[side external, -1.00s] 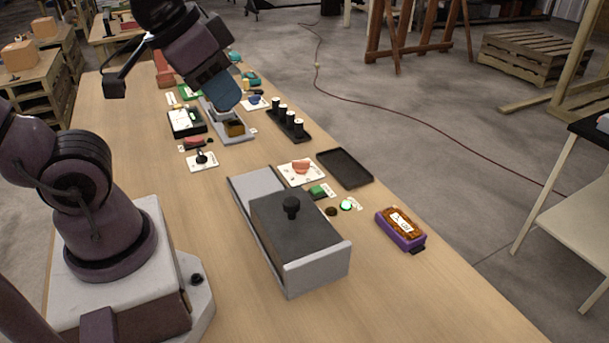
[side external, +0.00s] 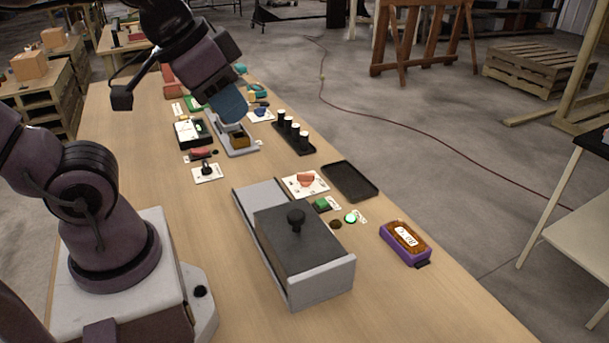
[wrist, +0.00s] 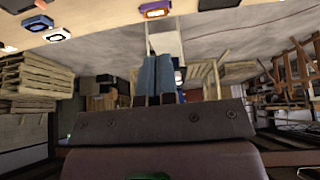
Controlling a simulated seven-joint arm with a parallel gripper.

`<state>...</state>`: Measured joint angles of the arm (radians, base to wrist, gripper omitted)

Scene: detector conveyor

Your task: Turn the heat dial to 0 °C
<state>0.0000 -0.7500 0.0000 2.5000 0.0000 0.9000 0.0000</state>
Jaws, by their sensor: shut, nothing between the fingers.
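Several dials stand on white plates on the bench, and their markings are too small to read, so I cannot tell for sure which is the heat dial. One plate has a red knob (side external: 305,180) right of the middle. Another has a black knob (side external: 207,169) left of the middle. A blue knob (side external: 260,113) is farther back. My gripper (side external: 232,112) has blue fingers, which are shut and empty above a grey fixture (side external: 237,148) at the back. The fingers also show in the wrist view (wrist: 157,80). My gripper is apart from the red and black knobs.
A grey box with a dark knobbed lid (side external: 300,240) stands in front. Near it are a green button (side external: 322,204), a lit green lamp (side external: 350,218), a black tray (side external: 350,181) and a purple display unit (side external: 405,243). A rack of black cylinders (side external: 293,137) stands farther back.

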